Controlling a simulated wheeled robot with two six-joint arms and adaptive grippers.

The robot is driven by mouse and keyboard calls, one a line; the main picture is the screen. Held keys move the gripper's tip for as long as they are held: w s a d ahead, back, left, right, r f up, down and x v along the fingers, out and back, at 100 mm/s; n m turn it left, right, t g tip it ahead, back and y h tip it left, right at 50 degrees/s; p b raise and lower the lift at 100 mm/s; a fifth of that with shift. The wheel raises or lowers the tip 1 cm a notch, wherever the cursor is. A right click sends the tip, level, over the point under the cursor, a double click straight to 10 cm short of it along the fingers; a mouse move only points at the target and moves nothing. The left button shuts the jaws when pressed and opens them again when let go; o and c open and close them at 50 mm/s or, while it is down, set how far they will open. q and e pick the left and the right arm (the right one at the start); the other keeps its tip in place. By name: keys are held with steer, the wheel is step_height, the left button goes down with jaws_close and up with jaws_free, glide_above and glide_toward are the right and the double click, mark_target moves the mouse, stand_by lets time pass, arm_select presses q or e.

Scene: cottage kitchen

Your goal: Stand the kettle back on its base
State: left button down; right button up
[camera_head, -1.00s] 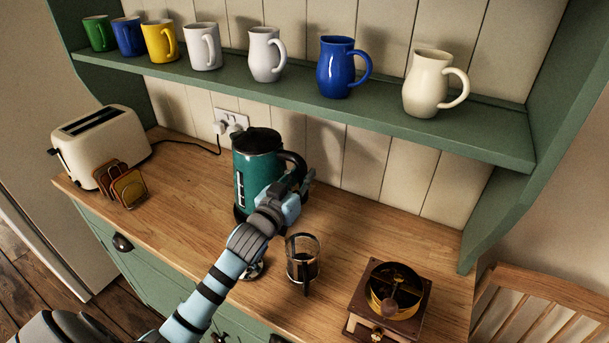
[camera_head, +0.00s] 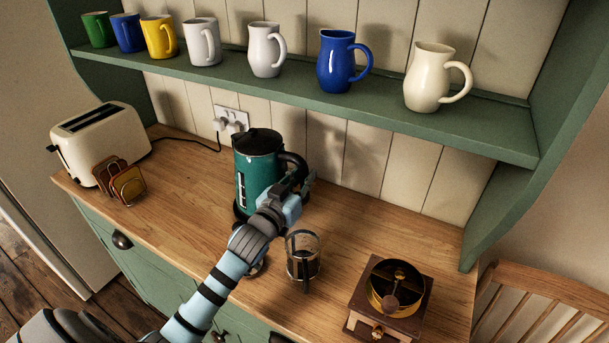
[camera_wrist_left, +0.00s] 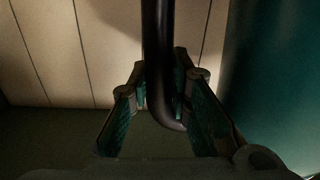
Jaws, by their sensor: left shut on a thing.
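The teal kettle (camera_head: 256,170) with a black lid stands upright near the back of the wooden counter, its handle to the right. My left gripper (camera_head: 298,188) is shut on the handle from the right front. In the left wrist view the black handle (camera_wrist_left: 158,60) runs between the two fingers (camera_wrist_left: 165,100), with the teal body (camera_wrist_left: 275,70) close on the right. A dark rim (camera_head: 239,211) shows at the kettle's lower left. My wrist hides most of the bottom, so I cannot tell whether the kettle rests fully on its base. My right gripper is out of view.
A glass cafetiere (camera_head: 303,262) stands just right of my forearm, and a coffee grinder (camera_head: 389,300) further right. A toaster (camera_head: 100,143) and a toast rack (camera_head: 121,182) are at the left. A green shelf (camera_head: 300,88) with mugs and jugs hangs above. Counter between rack and kettle is clear.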

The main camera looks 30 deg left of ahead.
arm_select(q)
steer(key=shift+r, duration=0.2)
stand_by(0.6)
steer(key=shift+f, duration=0.6)
steer(key=c, duration=1.8)
jaws_free()
steer(key=shift+s+d+f, duration=0.1)
steer(key=shift+s, duration=0.05)
steer(key=s, duration=0.5)
steer(key=shift+s+d+p, duration=0.1)
steer(key=shift+s+p, duration=0.05)
steer(key=shift+p, duration=0.2)
steer(key=s, duration=0.2)
steer(key=s+b, duration=0.1)
steer(key=s, duration=0.2)
steer(key=shift+s+d, duration=0.2)
steer(key=shift+s, duration=0.1)
